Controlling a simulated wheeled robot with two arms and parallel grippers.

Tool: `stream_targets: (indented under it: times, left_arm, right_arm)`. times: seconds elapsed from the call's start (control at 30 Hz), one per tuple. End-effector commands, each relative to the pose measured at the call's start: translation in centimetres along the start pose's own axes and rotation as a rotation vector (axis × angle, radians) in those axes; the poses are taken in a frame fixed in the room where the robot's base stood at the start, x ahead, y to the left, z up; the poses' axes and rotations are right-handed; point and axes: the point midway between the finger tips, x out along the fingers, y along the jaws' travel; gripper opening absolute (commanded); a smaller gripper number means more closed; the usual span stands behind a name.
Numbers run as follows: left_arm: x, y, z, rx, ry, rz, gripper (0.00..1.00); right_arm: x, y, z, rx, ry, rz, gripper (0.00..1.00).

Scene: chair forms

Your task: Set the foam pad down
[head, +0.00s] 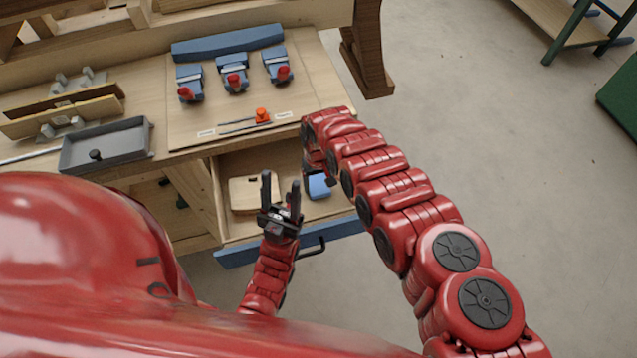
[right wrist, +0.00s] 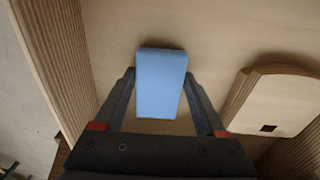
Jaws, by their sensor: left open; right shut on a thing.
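The blue foam pad (head: 318,186) shows in the head view inside the open drawer (head: 338,237), at its right side. In the right wrist view the foam pad (right wrist: 160,95) lies between the fingers of my right gripper (right wrist: 160,76), which is shut on it. The pad is over the drawer's pale floor; I cannot tell whether it touches it. In the head view my right arm hides most of the right gripper. My left gripper (head: 281,186) is open and empty, fingers up, above the drawer's front part.
A wooden board (head: 242,195) lies in the drawer's left part, and also shows in the right wrist view (right wrist: 275,98). The drawer's side wall (right wrist: 62,50) is left of the pad there. The workbench above holds a grey tray (head: 107,147) and several blue clamps (head: 232,75).

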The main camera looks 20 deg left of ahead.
Motion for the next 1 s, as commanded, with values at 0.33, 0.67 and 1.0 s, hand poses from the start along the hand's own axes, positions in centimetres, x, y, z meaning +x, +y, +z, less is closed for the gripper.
stream_targets:
  times: [0.33,0.67,1.0]
  left_arm:
    - [-0.2,0.0,0.0,0.0,0.0,0.0,0.5]
    - [0.9,0.0,-0.1,0.0,0.0,0.0,0.5]
    - [6.3,-0.3,-1.1,0.0,0.0,0.0,0.5]
  right_arm:
    - [0.3,0.0,0.0,0.0,0.0,0.0,1.0]
    - [-1.1,0.0,0.0,0.0,0.0,0.0,1.0]
    - [-8.1,0.1,0.0,0.0,-0.001,0.001,1.0]
